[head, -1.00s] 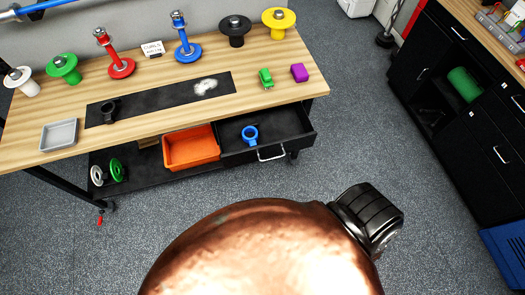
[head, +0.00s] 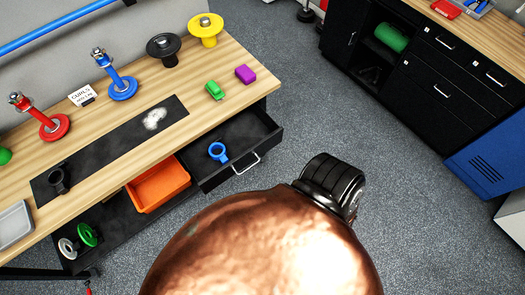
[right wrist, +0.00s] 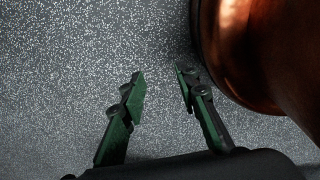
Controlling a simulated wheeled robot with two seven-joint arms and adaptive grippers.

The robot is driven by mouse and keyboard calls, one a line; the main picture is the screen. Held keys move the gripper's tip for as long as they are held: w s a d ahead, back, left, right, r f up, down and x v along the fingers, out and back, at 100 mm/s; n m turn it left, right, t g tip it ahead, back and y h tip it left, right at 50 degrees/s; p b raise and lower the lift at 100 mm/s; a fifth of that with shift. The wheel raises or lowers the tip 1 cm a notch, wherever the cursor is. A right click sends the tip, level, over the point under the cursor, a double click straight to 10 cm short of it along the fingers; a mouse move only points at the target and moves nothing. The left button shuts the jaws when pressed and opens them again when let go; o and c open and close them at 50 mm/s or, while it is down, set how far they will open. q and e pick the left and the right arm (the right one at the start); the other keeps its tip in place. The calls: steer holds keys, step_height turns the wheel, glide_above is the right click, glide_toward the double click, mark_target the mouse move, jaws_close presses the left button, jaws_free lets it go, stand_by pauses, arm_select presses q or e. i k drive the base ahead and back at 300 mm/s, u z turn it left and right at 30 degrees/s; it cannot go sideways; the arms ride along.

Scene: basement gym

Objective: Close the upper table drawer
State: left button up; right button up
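The black table drawer (head: 266,147) is pulled out at the right end of the wooden table (head: 105,134). Its silver handle (head: 246,164) faces me, and a blue ring-shaped piece (head: 218,152) lies inside. My right gripper (right wrist: 158,75) shows in the right wrist view with its two green-and-black fingers apart and nothing between them. It is over bare speckled floor, beside my copper body. Neither gripper shows in the head view, and my left gripper is out of sight.
An orange bin (head: 158,187) sits on the lower shelf, left of the drawer. Black cabinets (head: 425,90) and a blue box (head: 487,148) stand at the right. The grey floor (head: 330,120) between table and cabinets is clear.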

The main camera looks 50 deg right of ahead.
mark_target(248, 135)
steer(key=z, duration=1.55)
